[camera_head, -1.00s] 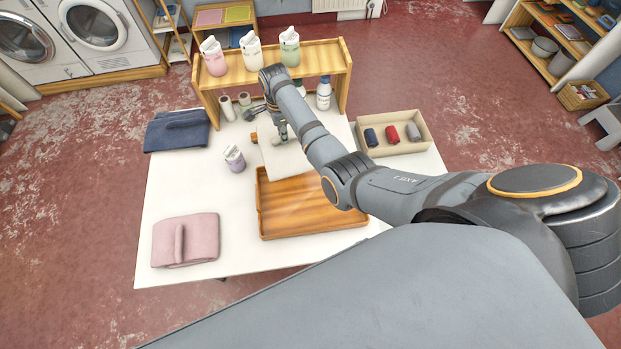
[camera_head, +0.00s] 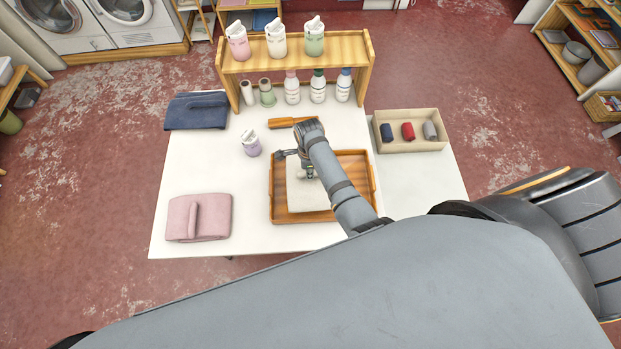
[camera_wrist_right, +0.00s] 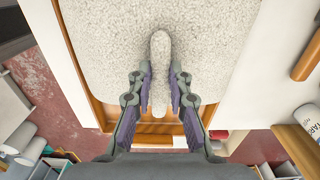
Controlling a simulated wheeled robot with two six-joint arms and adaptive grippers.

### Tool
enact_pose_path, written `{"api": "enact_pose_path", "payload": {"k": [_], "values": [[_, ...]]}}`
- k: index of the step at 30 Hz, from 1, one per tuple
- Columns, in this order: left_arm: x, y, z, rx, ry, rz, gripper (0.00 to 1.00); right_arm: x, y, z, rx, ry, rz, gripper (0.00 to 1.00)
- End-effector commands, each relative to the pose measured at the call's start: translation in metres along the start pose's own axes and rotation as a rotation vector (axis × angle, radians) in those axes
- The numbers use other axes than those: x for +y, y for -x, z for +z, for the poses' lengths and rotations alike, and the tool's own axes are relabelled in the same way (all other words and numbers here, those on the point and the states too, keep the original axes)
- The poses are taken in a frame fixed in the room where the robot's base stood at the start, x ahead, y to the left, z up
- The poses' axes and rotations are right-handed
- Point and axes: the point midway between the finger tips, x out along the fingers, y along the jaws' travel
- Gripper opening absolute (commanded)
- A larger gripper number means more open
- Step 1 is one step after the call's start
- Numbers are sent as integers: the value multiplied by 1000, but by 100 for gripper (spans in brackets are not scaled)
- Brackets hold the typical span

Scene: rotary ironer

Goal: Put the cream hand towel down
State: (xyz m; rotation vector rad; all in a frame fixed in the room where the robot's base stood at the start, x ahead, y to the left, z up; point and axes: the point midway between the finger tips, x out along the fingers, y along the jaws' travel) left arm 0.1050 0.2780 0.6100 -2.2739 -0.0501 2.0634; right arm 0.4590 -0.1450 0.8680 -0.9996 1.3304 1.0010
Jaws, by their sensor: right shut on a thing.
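The cream hand towel (camera_head: 304,198) is folded flat with a raised ridge on top. In the head view it is over the wooden tray (camera_head: 279,190), within its rim, partly hidden by my right arm. I cannot tell whether it touches the tray floor. My right gripper (camera_head: 308,171) is shut on the ridge. In the right wrist view the towel (camera_wrist_right: 105,35) fills the upper middle, with its ridge between the fingers (camera_wrist_right: 159,78), and the tray's wood (camera_wrist_right: 108,110) shows below it. My left gripper is not in view.
A pink towel (camera_head: 198,218) lies to the left, and a navy towel (camera_head: 197,111) at the back left. A purple-labelled bottle (camera_head: 250,143) stands left of the tray. A box of rolled cloths (camera_head: 411,146) is at the right. A wooden shelf (camera_head: 297,54) with several bottles stands behind.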

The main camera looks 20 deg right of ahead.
Motion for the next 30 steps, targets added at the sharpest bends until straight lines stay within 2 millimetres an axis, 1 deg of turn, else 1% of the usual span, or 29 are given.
{"api": "enact_pose_path", "payload": {"k": [4, 7, 9, 12, 17, 23, 24, 28, 30], "values": [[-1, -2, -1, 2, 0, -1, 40, 2, -2, 0, 0, 0, -1, 0], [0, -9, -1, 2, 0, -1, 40, 10, -14, -2, 0, 0, 0, 0], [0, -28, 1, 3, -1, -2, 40, 8, -31, -2, 0, 0, -2, 0], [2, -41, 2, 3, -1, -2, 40, 8, -44, -2, 0, 0, -1, 0], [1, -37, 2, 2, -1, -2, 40, 8, -39, -2, 0, 0, -1, 0], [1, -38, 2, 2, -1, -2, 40, 8, -42, -2, 0, 0, -1, 0], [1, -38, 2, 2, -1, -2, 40, 8, -42, -2, 0, 0, -1, 22], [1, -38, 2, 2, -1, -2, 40, 8, -41, -2, 0, 0, 0, 40], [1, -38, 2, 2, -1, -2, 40, 8, -41, -2, 0, 0, 0, 41]]}}
